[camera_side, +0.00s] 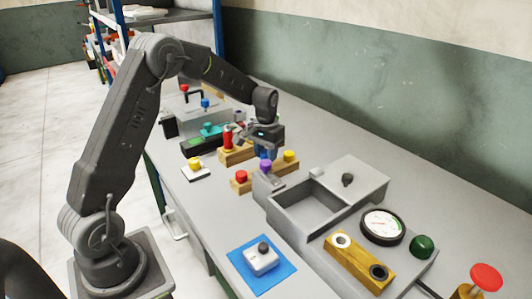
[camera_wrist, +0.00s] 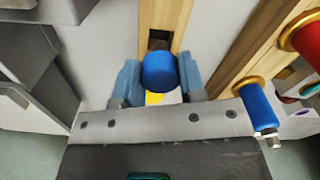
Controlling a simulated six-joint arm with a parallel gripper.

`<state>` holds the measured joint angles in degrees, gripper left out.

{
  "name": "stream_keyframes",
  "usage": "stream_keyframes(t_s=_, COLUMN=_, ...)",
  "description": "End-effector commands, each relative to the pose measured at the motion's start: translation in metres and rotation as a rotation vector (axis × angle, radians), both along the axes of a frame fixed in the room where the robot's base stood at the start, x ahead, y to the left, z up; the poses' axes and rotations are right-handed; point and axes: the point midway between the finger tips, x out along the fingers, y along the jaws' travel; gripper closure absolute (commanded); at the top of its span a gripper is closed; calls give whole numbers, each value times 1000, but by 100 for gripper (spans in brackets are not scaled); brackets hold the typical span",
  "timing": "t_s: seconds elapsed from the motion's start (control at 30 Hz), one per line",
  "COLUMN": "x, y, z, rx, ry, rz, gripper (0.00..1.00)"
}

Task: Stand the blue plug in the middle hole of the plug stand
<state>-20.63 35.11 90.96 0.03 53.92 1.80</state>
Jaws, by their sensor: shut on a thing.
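The blue plug (camera_wrist: 159,72) is held between the two blue finger pads of my gripper (camera_wrist: 160,80). In the wrist view it overlaps the wooden plug stand (camera_wrist: 177,18), just below a dark square hole (camera_wrist: 159,39); I cannot tell its height over the stand. In the side view my gripper (camera_side: 265,146) hangs over this stand (camera_side: 250,185). A red plug (camera_side: 241,177) stands at its left end and a yellow plug (camera_side: 290,156) at its right end.
A grey open bin (camera_side: 307,207) lies to the right.

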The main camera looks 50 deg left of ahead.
Motion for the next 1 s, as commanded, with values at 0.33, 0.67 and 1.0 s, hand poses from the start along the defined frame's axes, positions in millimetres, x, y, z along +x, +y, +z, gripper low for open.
stream_keyframes(t_s=0.33, x=0, y=0, z=-3, rx=0, ry=1, rz=0, gripper=87)
stream_keyframes(t_s=0.67, x=0, y=0, z=-11, rx=0, ry=1, rz=0, gripper=87)
stream_keyframes(t_s=1.0, x=0, y=0, z=-19, rx=0, ry=0, rz=0, gripper=87)
